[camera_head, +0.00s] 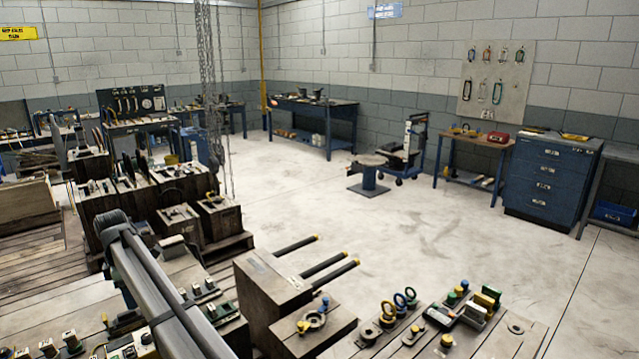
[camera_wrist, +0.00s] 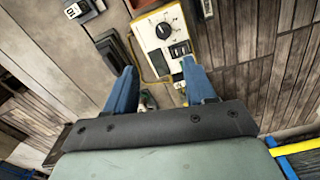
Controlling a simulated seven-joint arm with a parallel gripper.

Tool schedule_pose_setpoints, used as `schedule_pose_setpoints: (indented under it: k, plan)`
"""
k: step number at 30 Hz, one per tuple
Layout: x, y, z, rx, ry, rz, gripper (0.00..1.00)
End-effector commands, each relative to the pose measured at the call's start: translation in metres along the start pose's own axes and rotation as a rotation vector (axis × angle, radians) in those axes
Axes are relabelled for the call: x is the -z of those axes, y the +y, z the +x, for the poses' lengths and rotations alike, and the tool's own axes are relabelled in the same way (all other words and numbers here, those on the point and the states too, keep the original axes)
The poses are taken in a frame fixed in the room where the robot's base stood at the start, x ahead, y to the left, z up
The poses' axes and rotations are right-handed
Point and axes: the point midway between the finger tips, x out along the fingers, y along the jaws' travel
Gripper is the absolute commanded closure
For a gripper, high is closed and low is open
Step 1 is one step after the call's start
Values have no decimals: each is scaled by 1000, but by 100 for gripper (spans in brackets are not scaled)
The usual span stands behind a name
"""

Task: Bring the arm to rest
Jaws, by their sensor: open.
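My gripper (camera_wrist: 158,68) shows in the wrist view as two blue fingers set wide apart, with nothing held between them. A cream box with a black dial (camera_wrist: 164,34) lies beyond the fingertips, on wooden boards. I cannot tell how far the fingertips are from it. In the head view my grey arm (camera_head: 165,290) reaches across the lower left, over a crowded wooden bench. My gripper cannot be made out in that view.
Small parts, rings and blocks (camera_head: 470,305) stand on the wooden bench at the front. Wooden blocks with dark rods (camera_head: 275,290) are just right of my arm. Hanging chains (camera_head: 210,90) are behind it. The concrete floor (camera_head: 420,230) beyond is largely clear.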

Motion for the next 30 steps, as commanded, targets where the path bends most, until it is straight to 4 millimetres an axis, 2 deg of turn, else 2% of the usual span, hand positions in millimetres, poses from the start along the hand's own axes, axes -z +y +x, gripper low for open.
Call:
schedule_pose_setpoints:
  k: [4,8,14,16,23,26,30]
  plan:
    - [4,12,0,-59,28,260,45]
    - [4,12,0,-111,67,473,45]
    - [-2,-6,4,-173,138,733,45]
    - [-6,-18,14,-183,160,817,45]
    - [-29,-65,87,-173,186,1047,45]
    - [-50,-86,122,-159,179,1128,45]
    - [-87,-119,176,-135,156,1237,45]
